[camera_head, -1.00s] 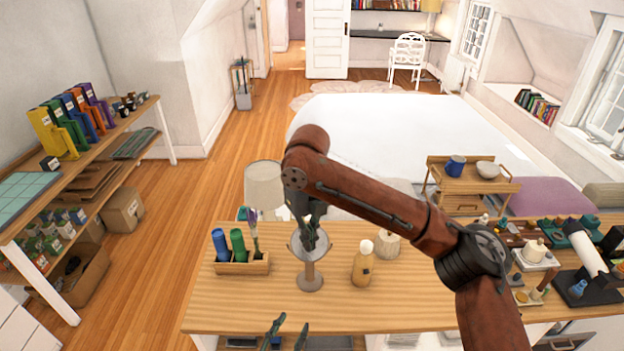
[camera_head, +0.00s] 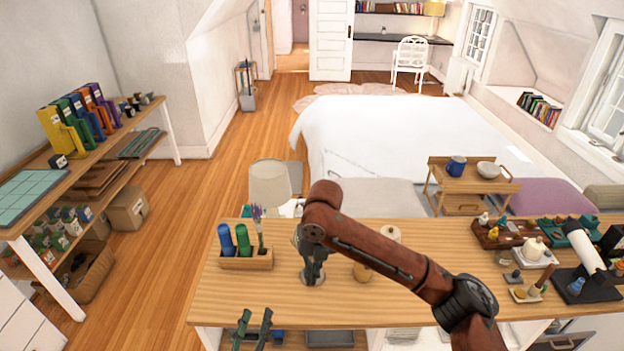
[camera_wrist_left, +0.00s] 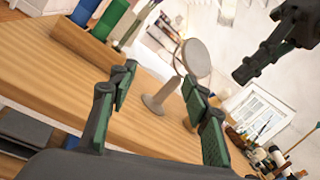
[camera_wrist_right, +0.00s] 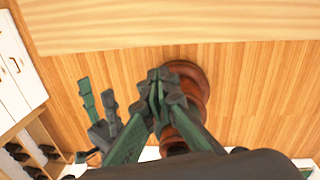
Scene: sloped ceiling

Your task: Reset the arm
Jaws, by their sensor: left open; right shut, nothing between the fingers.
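My right arm (camera_head: 375,248) reaches in from the lower right across the wooden table. My right gripper (camera_head: 313,278) points down, shut and empty, in front of the round mirror on its stand, which it mostly hides in the head view. The mirror (camera_wrist_left: 196,62) shows clear in the left wrist view, apart from the right gripper (camera_wrist_left: 243,73). My left gripper (camera_head: 253,322) is open and empty at the table's near edge. In the right wrist view the shut fingers (camera_wrist_right: 158,80) hold nothing, and the left gripper (camera_wrist_right: 97,98) is beside them at left.
The table (camera_head: 420,305) carries a wooden holder (camera_head: 246,260) with blue and green cylinders at left. A bottle (camera_head: 362,271) stands right of the mirror, partly hidden by my arm. Small items and trays (camera_head: 527,294) crowd the right end.

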